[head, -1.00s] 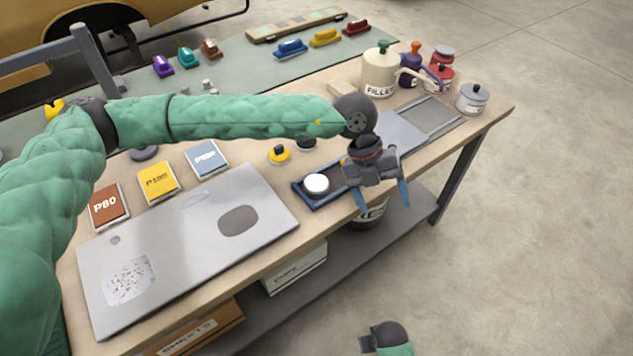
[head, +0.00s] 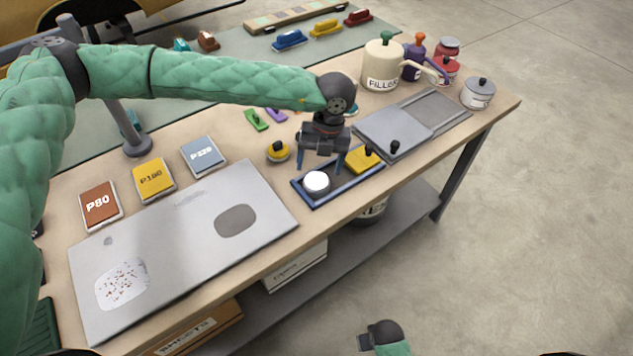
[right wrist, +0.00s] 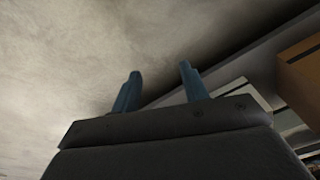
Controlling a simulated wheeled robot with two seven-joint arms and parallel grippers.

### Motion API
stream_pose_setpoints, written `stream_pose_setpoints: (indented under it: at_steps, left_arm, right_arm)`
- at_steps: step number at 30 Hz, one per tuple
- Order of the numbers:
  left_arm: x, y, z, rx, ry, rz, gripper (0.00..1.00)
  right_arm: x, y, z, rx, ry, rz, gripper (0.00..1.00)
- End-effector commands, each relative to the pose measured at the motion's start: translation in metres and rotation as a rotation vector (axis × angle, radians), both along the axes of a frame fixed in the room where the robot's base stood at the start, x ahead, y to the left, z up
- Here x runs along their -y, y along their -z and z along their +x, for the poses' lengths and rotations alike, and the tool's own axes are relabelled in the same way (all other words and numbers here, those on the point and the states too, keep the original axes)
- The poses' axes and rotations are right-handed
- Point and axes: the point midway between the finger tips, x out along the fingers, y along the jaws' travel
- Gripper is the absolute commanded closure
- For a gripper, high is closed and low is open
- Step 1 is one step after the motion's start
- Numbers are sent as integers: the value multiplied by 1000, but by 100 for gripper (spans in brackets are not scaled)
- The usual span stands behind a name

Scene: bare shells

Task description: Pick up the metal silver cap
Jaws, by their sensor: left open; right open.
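A round cap (head: 316,182) with a bright, pale top sits in the left end of a blue tray (head: 345,189). It is the likeliest match for the metal silver cap, though its metal is hard to tell. My left gripper (head: 319,170) points down over the tray's left end, its blue fingers open and spread to either side of the cap's far part. I cannot tell how high the tips are; nothing shows gripped. My right gripper (right wrist: 160,70) is open and empty in the right wrist view, away from the tabletop; its body shows at the head view's bottom edge.
A yellow block (head: 357,162) with a dark knob shares the tray. A yellow round piece with a black knob (head: 278,153) stands left of my left gripper. A grey panel (head: 240,185) lies in front. A filler pot (head: 382,67) and grey lidded pot (head: 478,92) stand behind.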

Motion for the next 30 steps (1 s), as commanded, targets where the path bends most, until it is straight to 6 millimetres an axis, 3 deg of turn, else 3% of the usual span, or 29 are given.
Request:
stream_pose_setpoints:
  at_steps: [7,18,30]
  left_arm:
    - [0,11,-3,-1,1,0,25]
    - [-3,42,-8,-2,0,0,25]
    - [-4,50,-8,-1,0,0,25]
  right_arm:
    - [8,35,-14,-7,0,-8,56]
    - [18,84,-20,18,-4,-21,56]
    - [20,93,-21,26,-6,-23,56]
